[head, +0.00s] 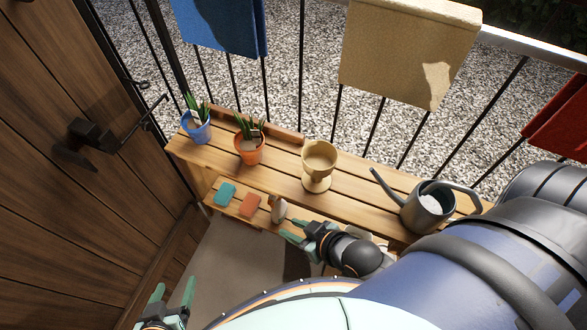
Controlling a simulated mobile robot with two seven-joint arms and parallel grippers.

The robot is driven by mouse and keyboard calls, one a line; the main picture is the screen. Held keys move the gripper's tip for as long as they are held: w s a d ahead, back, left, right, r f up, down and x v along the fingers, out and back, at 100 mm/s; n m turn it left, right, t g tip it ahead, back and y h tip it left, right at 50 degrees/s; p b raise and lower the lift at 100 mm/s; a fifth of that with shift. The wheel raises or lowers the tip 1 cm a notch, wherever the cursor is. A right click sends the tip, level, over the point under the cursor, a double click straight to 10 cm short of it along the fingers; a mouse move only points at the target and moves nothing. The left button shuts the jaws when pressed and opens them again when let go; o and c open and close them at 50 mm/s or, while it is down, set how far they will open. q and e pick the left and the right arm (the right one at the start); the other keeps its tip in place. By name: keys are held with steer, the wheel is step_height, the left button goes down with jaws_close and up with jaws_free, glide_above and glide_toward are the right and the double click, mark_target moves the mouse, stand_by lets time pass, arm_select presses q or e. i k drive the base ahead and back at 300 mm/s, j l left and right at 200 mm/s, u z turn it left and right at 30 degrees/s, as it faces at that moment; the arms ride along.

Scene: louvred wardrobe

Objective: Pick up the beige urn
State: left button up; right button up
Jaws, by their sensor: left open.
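The beige urn (318,163) stands upright on the upper slatted boards of the wooden bench, near its middle. It has a wide bowl, a narrow stem and a round foot. My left gripper (171,290) is at the bottom left, low over the floor, open and empty, well away from the urn. My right gripper (292,231) is below the urn in the picture, by the bench's front and lower shelf. Its green fingers look spread, with nothing held between them. It does not touch the urn.
The wooden bench (276,170) also holds a blue pot (197,131), an orange pot (249,151) and a grey watering can (427,207). Small items lie on its lower shelf. A railing with hanging cloths stands behind; a wooden door (60,190) is at left.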

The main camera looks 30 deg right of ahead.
mark_target(319, 158)
steer(key=z, duration=1.15)
steer(key=j+u, duration=0.1)
